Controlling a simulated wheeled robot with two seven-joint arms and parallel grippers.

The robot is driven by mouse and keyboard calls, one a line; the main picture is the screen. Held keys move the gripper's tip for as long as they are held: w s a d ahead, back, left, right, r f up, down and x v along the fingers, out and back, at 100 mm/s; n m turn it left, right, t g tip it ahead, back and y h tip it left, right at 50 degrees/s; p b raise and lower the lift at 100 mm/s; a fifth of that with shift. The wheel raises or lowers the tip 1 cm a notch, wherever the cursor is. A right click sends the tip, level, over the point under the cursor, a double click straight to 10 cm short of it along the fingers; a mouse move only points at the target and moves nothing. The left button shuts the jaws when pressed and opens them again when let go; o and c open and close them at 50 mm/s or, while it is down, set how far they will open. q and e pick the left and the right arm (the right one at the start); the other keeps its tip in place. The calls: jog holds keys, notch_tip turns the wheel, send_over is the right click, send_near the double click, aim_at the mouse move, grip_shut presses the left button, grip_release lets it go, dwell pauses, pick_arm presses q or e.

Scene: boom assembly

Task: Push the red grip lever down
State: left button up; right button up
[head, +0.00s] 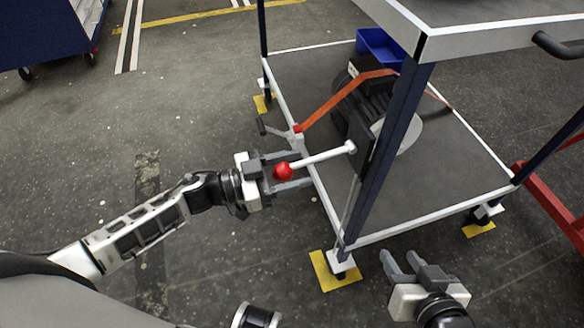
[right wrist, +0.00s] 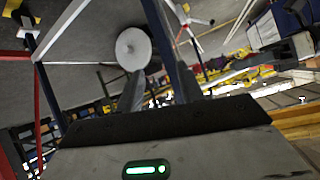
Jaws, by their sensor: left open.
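The grip lever (head: 322,158) is a white rod with a red ball knob (head: 284,172) at its free end. It sticks out to the left from a dark machine (head: 372,112) on the cart's lower shelf, slightly tilted in the picture. My left gripper (head: 304,168) is open, with one finger on each side of the knob and rod. I cannot tell whether a finger touches them. My right gripper (head: 402,258) is open and empty, low on the right in front of the cart; its spread fingers also show in the right wrist view (right wrist: 158,92).
The cart's lower shelf (head: 440,180) has a white rim and dark posts. An orange strap (head: 340,98) crosses the machine. A blue bin (head: 378,46) stands behind it. The upper shelf (head: 480,40) overhangs at the top right. A red frame (head: 555,205) stands right.

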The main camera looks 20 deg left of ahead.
pick_arm(q)
grip_shut()
jog(key=shift+f, duration=0.15)
